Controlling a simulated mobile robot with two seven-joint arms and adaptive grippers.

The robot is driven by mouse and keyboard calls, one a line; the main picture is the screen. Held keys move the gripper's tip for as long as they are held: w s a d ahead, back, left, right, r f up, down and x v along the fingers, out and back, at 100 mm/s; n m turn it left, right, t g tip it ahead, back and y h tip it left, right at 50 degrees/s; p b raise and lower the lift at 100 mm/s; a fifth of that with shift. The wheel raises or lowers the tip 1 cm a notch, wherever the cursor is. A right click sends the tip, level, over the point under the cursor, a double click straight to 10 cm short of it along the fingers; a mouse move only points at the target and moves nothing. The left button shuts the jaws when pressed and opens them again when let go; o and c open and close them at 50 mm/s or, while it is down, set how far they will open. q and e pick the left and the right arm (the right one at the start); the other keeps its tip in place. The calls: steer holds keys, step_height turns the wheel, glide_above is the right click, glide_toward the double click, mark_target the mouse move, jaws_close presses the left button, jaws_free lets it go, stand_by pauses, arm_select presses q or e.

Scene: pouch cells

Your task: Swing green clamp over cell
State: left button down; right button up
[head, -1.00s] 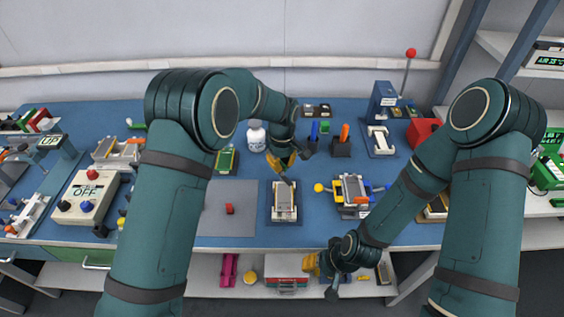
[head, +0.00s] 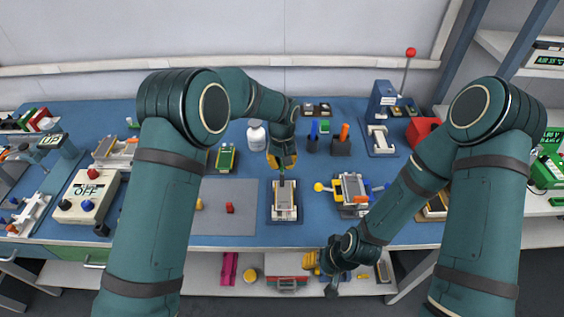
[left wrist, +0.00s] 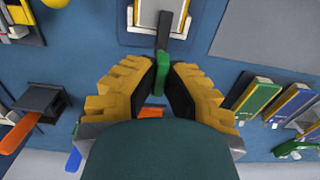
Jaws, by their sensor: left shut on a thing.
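The pouch cell (head: 285,200) lies flat and pale in a light holder on a dark base (head: 285,219) at the middle of the bench. A dark clamp arm (head: 281,183) reaches over the holder's far end. Its green handle (left wrist: 160,78) sits between the yellow and black fingers of my left gripper (head: 282,166), which is shut on it. The left wrist view shows the clamp arm (left wrist: 164,30) running from the handle over the holder's edge. My right gripper (head: 312,263) hangs at the bench's front edge, away from the holder; its fingertips are unclear.
A grey mat (head: 240,215) with a small red block (head: 230,208) lies left of the holder. A white bottle (head: 256,136) stands behind. Bare blue bench surrounds the holder narrowly.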

arm_select(q)
steer(key=shift+s+f, duration=0.1)
stand_by(0.3)
steer(key=c, duration=1)
jaws_free()
steer(key=shift+c, duration=0.2)
step_height(320, 180, up, 12)
